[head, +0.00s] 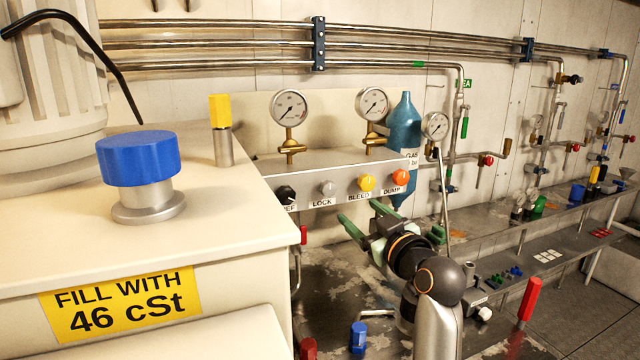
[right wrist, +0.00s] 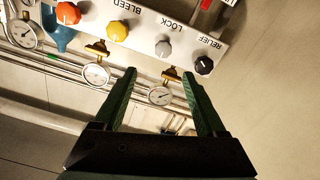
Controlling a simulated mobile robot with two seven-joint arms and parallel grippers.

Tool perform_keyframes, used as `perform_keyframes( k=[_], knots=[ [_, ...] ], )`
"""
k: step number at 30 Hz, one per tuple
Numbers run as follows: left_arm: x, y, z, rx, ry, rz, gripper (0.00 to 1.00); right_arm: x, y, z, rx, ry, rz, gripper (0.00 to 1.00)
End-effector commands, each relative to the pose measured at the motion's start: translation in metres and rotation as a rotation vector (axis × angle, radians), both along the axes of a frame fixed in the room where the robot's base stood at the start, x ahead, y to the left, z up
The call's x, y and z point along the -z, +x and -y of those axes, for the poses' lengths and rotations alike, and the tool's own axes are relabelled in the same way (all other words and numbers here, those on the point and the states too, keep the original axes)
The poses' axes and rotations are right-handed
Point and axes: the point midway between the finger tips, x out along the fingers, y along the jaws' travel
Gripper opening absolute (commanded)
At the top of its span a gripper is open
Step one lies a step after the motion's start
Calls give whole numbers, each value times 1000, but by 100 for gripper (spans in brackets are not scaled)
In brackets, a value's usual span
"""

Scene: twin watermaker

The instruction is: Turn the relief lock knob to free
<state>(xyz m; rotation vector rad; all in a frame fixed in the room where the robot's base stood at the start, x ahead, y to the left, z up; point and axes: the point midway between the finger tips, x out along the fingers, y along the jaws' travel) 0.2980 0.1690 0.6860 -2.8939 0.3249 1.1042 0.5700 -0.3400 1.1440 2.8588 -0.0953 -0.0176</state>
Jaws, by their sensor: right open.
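The grey LOCK knob (head: 328,188) sits on a pale sloped panel (head: 258,168), between the black RELIEF knob (head: 286,195) and the yellow BLEED knob (head: 366,183). The orange DUMP knob (head: 400,177) is at the right end. The right wrist view shows the row turned over, with the grey knob (right wrist: 163,48) beyond the fingertips and the black knob (right wrist: 204,65) to its right. My right gripper (head: 361,211) has green fingers, open and empty, below and in front of the panel, apart from the knobs. It also shows in the right wrist view (right wrist: 159,73). My left gripper is out of view.
A cream cabinet (head: 230,262) with a blue cap (head: 138,158) fills the left. Gauges (head: 290,108) and a teal bottle (head: 404,130) stand behind the panel. Red and blue handles rise from the worn bench (head: 390,340) below. Pipes run along the wall.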

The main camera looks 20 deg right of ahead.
Motion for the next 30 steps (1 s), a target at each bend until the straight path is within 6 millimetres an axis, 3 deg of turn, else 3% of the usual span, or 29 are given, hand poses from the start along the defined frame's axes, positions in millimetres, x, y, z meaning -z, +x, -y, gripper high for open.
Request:
perform_keyframes(
  k=[8, 21, 30],
  knots=[
    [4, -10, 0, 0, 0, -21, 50, 1, 14, -6, -10, 23, 2, 74],
    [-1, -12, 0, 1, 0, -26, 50, 2, 84, -2, -12, 23, -1, 74],
    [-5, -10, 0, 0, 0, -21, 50, 2, 117, 1, -11, 22, -1, 74]
  ],
)
